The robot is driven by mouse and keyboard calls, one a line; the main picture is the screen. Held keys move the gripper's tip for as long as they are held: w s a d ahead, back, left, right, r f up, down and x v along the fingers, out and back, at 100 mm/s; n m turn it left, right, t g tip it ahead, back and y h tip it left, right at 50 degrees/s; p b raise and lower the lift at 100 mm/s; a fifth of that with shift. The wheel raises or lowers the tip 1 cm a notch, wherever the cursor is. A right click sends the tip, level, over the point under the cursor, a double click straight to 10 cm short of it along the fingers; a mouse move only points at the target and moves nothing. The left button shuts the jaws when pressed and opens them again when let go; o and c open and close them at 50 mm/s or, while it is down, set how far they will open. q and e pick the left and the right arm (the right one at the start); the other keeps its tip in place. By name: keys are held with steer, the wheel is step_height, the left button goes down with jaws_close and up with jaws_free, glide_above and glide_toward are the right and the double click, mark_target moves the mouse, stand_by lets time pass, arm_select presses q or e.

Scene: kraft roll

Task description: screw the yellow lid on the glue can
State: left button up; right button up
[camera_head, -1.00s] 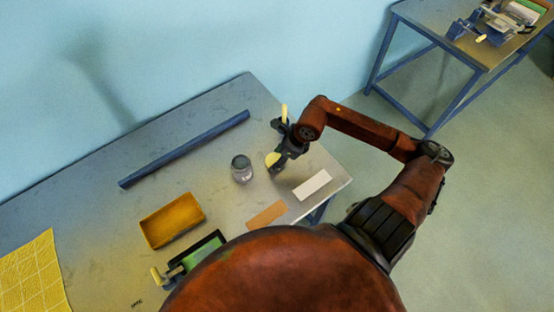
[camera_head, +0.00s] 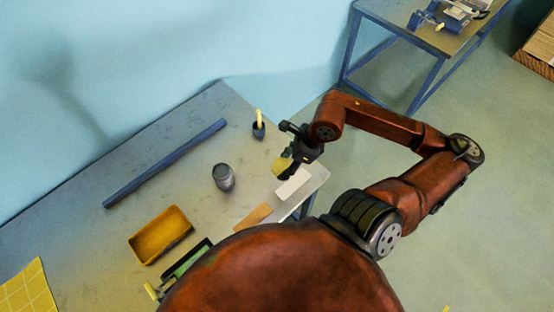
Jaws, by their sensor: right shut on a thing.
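The glue can (camera_head: 223,177) is a small grey, can-shaped container with a dark top. It stands upright on the table, left of my right gripper. My right gripper (camera_head: 285,169) is shut on the yellow lid (camera_head: 281,165) and holds it near the right end of the table, apart from the can. The lid looks tilted and is partly hidden by the fingers. I cannot tell its exact height above the table. My left gripper is not in view.
A dark pot with a yellow stick (camera_head: 258,130) stands behind my right gripper. A white block (camera_head: 293,183), a tan strip (camera_head: 252,217), a yellow tray (camera_head: 160,235) and a long blue bar (camera_head: 165,163) lie on the table (camera_head: 200,205). The table around the can is clear.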

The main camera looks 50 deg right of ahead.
steer(key=shift+s+d+r, duration=0.1)
steer(key=shift+s+r, duration=0.25)
steer(key=shift+s, duration=0.45)
steer(key=w+a+f+n+g+y, duration=0.1)
steer(key=w+a+f+n+g, duration=0.15)
steer(key=w+a+n, duration=0.45)
steer(key=w+a+f+n+g, duration=0.1)
steer(key=w+a+n+g, duration=0.25)
steer(key=a+n, duration=0.8)
steer(key=shift+w+d+r+n+g+h, duration=0.25)
steer(key=shift+w+r+n+g+h, duration=0.25)
steer(key=shift+n, duration=1.35)
steer(key=shift+w+d+r+n+g+h, duration=0.3)
steer(key=shift+w+r+n+h, duration=0.4)
steer(key=shift+n, duration=1.15)
steer(key=shift+w+d+r+n+g+h, duration=0.25)
steer(key=shift+w+r+n+g+h, duration=0.3)
steer(key=shift+n, duration=1.3)
steer(key=shift+r, duration=0.1)
